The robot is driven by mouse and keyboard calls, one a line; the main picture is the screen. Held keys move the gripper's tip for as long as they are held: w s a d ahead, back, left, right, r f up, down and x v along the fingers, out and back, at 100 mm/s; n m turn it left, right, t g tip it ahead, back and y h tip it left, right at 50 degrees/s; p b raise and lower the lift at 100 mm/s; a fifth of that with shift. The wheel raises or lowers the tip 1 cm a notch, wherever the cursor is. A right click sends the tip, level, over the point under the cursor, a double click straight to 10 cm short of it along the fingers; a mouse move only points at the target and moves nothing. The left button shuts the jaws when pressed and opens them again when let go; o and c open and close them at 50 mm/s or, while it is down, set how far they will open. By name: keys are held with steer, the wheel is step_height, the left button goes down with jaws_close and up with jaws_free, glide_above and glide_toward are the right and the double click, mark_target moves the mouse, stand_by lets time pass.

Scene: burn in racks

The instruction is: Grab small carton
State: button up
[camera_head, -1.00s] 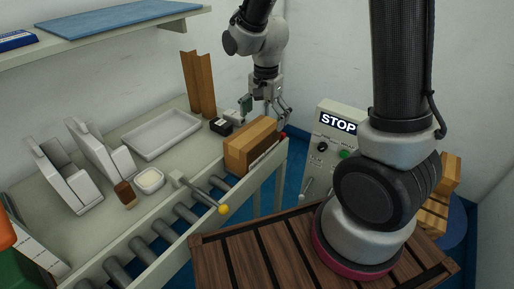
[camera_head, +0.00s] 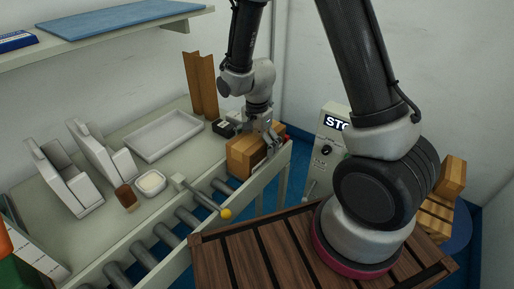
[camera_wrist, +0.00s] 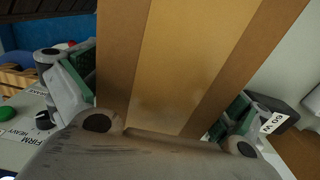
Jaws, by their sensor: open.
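The small carton (camera_head: 243,154) is a brown box with a lighter tape band. It sits at the far right end of the roller conveyor. My gripper (camera_head: 264,144) is lowered over the carton in the head view, with one finger along its right side. In the wrist view the carton (camera_wrist: 178,70) fills the middle, between my open fingers (camera_wrist: 160,105) with green pads. Whether the pads touch the carton I cannot tell. The far finger is partly hidden in the head view.
A roller conveyor (camera_head: 167,236) with a yellow-knobbed lever (camera_head: 226,213) runs along the bench. A white tray (camera_head: 162,135) and a tall brown corner piece (camera_head: 201,86) stand behind. A control box (camera_head: 327,150) with a STOP sign stands at right. A slatted wooden surface (camera_head: 240,262) lies in front.

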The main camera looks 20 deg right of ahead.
steer(key=c, duration=1.6)
steer(key=shift+c, duration=0.2)
steer(key=shift+r, duration=0.1)
